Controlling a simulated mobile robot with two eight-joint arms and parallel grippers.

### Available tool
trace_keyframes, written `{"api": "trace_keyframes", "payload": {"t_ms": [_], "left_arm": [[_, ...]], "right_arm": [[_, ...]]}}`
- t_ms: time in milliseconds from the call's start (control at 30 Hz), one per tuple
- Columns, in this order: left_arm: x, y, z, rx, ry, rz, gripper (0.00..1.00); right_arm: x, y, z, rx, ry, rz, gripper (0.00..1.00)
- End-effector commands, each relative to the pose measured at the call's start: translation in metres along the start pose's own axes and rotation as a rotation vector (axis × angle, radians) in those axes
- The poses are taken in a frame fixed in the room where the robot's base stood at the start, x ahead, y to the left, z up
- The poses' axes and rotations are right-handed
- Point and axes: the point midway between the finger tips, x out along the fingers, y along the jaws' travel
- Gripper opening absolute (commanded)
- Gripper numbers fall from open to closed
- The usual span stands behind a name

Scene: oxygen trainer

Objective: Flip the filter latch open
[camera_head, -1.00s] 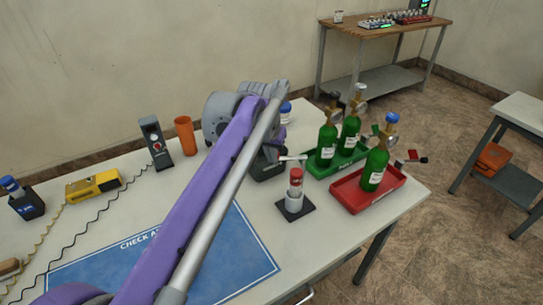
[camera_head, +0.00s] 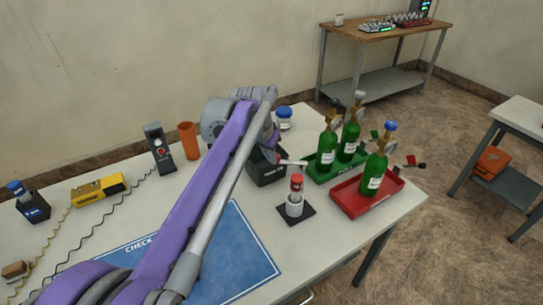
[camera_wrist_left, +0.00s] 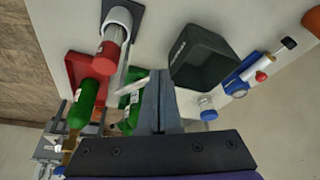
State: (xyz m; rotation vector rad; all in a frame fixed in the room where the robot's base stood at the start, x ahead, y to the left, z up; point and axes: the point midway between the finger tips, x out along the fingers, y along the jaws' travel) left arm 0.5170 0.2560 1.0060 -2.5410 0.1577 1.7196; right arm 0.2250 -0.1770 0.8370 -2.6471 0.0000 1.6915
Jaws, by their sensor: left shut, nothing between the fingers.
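I cannot make out the filter latch for certain. A blue holder (camera_wrist_left: 240,78) with a white cylinder and a red part lies at the right in the left wrist view; my arm seems to hide it in the head view. My left gripper (camera_wrist_left: 162,78) is shut and empty, its fingers between the dark open box (camera_wrist_left: 205,58) and the green bottles. The dark box (camera_head: 266,170) also shows in the head view, partly behind my left arm. A pale flat piece (camera_head: 291,162) sticks out beside the box; it shows near my fingertips (camera_wrist_left: 134,84). My right gripper is not in view.
A red-capped cylinder (camera_head: 296,190) stands upright on a dark base. Green bottles stand by the green tray (camera_head: 318,176) and red tray (camera_head: 346,204). A blue-lidded jar (camera_head: 284,119), orange cup (camera_head: 188,141) and grey handheld device (camera_head: 157,147) are farther back. The blue mat (camera_head: 245,260) is bare at right.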

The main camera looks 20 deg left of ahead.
Motion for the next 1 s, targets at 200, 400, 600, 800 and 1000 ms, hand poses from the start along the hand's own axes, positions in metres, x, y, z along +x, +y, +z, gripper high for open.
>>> {"api": "trace_keyframes", "payload": {"t_ms": [200,400,600,800,1000], "left_arm": [[0.002,-0.013,-0.018,0.176,0.002,0.071,0.0],[0.009,-0.02,-0.033,0.343,0.003,0.138,0.0],[0.015,-0.023,-0.046,0.481,0.002,0.193,0.0],[0.019,-0.024,-0.053,0.522,0.001,0.208,0.0],[0.022,-0.024,-0.058,0.52,0.001,0.208,0.0]], "right_arm": [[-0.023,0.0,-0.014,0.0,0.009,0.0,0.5],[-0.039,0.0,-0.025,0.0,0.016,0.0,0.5],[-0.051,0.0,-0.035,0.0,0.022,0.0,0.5],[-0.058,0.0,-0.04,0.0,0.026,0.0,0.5],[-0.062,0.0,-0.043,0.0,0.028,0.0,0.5]]}}
